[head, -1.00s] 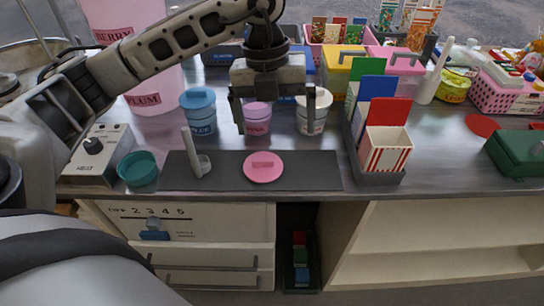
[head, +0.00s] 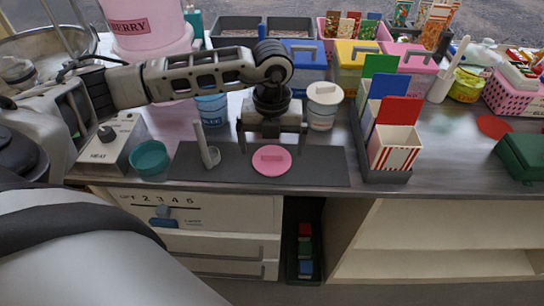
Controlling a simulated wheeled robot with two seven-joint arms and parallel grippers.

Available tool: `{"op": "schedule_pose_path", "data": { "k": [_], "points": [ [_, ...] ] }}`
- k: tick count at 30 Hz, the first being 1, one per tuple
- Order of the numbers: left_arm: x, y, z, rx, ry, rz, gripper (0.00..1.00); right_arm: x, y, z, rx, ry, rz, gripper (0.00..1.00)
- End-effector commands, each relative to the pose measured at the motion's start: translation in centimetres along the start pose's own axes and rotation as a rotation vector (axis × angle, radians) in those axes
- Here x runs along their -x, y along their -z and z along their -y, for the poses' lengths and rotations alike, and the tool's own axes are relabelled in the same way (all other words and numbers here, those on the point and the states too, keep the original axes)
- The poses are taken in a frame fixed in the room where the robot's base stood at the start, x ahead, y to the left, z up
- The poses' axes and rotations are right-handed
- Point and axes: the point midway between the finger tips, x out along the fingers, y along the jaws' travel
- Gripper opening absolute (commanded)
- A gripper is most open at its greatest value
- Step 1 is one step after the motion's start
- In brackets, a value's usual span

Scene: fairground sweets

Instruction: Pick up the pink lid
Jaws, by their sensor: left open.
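The pink lid (head: 271,161) is a round disc with a small bar handle on top. It lies flat on the dark mat (head: 322,169) near the counter's front edge. My left gripper (head: 271,148) is open, its fingers pointing down on either side above the lid, apart from it as far as I can see. Nothing shows between the fingers. The pink tub seen earlier is hidden behind my gripper. My right gripper is not in view.
A white scoop (head: 209,152) stands left on the mat, with a teal bowl (head: 149,158) beyond it. A white-lidded tub (head: 323,106) stands behind right. A rack with a striped box (head: 394,148) bounds the mat's right. A blue tub (head: 212,108) is partly behind my arm.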

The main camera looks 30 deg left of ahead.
Motion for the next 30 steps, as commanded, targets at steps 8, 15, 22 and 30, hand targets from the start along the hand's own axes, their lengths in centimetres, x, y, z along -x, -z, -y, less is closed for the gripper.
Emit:
{"op": "schedule_pose_path", "data": {
  "k": [8, 15, 22, 30],
  "points": [
    [-3.2, -0.1, 0.0, -0.001, 0.000, -0.002, 1.00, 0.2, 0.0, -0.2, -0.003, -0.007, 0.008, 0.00],
    [-3.3, -0.1, 0.0, -0.001, 0.001, 0.000, 0.97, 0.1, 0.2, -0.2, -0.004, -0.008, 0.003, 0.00],
    [-3.2, -0.2, 0.0, 0.000, 0.001, 0.000, 0.59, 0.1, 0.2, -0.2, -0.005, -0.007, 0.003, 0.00],
    [-3.1, -0.2, 0.0, 0.000, 0.001, 0.000, 0.59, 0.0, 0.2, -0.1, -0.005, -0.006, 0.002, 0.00]
  ]
}}
